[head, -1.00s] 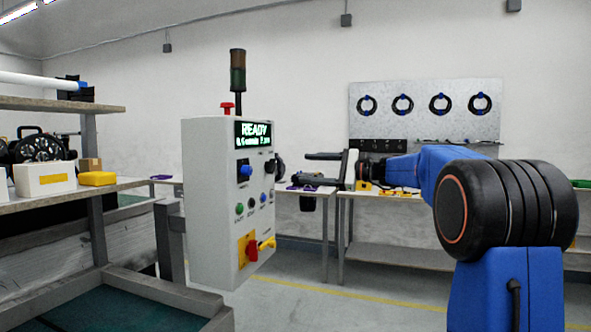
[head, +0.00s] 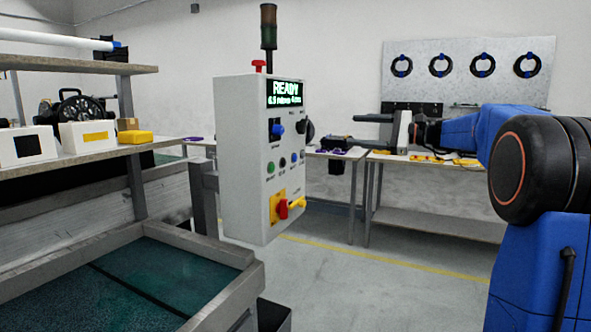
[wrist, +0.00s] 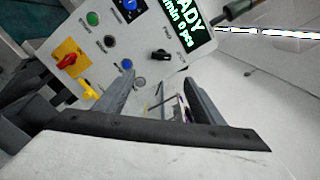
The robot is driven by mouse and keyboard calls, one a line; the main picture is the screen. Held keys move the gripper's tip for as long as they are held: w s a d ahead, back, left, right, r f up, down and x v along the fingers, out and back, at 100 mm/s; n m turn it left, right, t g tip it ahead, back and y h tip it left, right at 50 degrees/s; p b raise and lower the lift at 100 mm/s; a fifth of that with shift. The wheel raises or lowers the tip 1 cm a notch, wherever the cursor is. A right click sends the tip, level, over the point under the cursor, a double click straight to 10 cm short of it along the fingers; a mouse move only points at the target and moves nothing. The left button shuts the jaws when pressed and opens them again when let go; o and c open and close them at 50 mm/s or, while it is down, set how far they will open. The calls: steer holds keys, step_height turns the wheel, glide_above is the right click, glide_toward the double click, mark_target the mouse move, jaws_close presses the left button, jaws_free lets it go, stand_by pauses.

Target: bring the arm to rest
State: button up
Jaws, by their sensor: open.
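My gripper (head: 356,132) is held out level to the right of the grey-white control panel (head: 243,160) in the head view. Its two fingers are apart, with nothing seen between them. In the wrist view my gripper (wrist: 160,80) also shows its fingers spread, and the control panel (wrist: 105,50) fills the upper left beyond them. The fingers look clear of the panel. The panel's screen (head: 285,93) reads READY. Below it are a black knob, several coloured buttons and a red and yellow switch (head: 281,209).
A shelf (head: 80,64) with white boxes and a yellow block stands at the left, above a green-floored tray (head: 140,285). A signal lamp (head: 268,25) rises behind the panel. Workbenches (head: 440,215) and a pegboard with black coils line the back wall. Grey floor (head: 370,280) lies open.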

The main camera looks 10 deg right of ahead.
steer(key=s+a+f+n+g+h, duration=0.3)
steer(key=s+a+f, duration=0.5)
steer(key=s, duration=0.4)
steer(key=s+a+f+n+g+h, duration=0.2)
steer(key=s+a+f+n+h, duration=0.3)
steer(key=s+f, duration=0.55)
steer(key=s+d+f+n+h, duration=0.3)
steer(key=s+f, duration=0.6)
steer(key=s, duration=0.3)
steer(key=s+d+f+n+h, duration=0.3)
steer(key=s+f+n, duration=0.1)
steer(key=s+f, duration=0.6)
steer(key=shift+s+f+g+h, duration=0.15)
steer(key=shift+s+g+h, duration=0.2)
steer(key=shift+s, duration=0.65)
